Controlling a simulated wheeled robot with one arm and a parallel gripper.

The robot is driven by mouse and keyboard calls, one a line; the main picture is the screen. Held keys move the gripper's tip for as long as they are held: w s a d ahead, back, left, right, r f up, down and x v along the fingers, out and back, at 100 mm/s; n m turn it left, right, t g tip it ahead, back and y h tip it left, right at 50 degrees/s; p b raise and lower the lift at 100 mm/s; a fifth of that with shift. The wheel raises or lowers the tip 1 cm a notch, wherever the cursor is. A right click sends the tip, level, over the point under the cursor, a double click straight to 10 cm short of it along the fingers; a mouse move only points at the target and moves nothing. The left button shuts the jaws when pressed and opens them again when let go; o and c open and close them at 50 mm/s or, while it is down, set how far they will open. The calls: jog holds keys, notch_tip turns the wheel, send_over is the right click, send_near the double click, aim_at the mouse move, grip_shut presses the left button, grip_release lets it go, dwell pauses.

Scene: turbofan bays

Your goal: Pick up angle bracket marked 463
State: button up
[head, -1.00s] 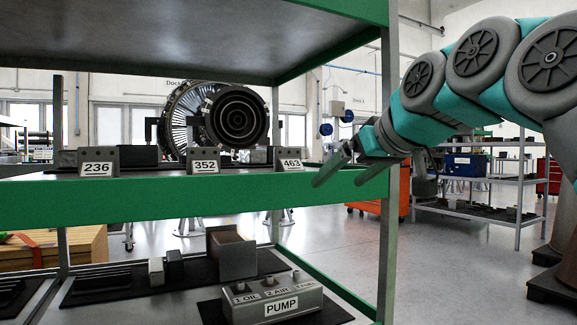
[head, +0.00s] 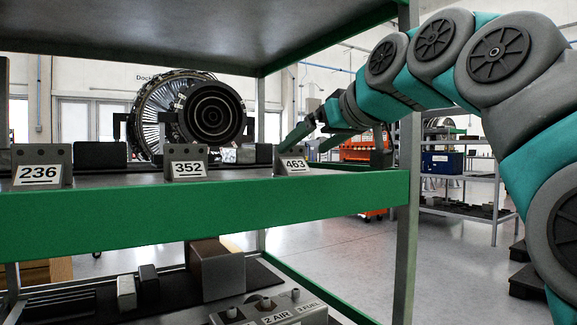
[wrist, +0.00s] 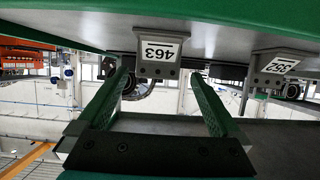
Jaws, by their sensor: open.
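The angle bracket marked 463 (head: 293,157) is a grey piece with a white label, standing upright at the right end of the green-edged shelf (head: 200,216). It also shows upside down in the wrist view (wrist: 158,42), at the top between my finger lines. My gripper (head: 301,148) is open and empty, reaching in from the right with its tips close to the bracket in the head view. In the wrist view its two green fingers (wrist: 160,78) point toward the bracket, which appears just beyond the tips. I cannot tell whether they touch.
Bracket 352 (head: 186,155) stands to the left on the same shelf, and bracket 236 (head: 40,158) farther left. Dark blocks (head: 100,155) sit behind them. The pump block (head: 275,312) is on the lower shelf.

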aim_at(292, 158)
jog(key=x, duration=0.6)
jog(key=shift+d+p, duration=0.1)
jog(key=shift+p, duration=0.25)
jog(key=c, duration=1.2)
jog(key=shift+c, duration=0.2)
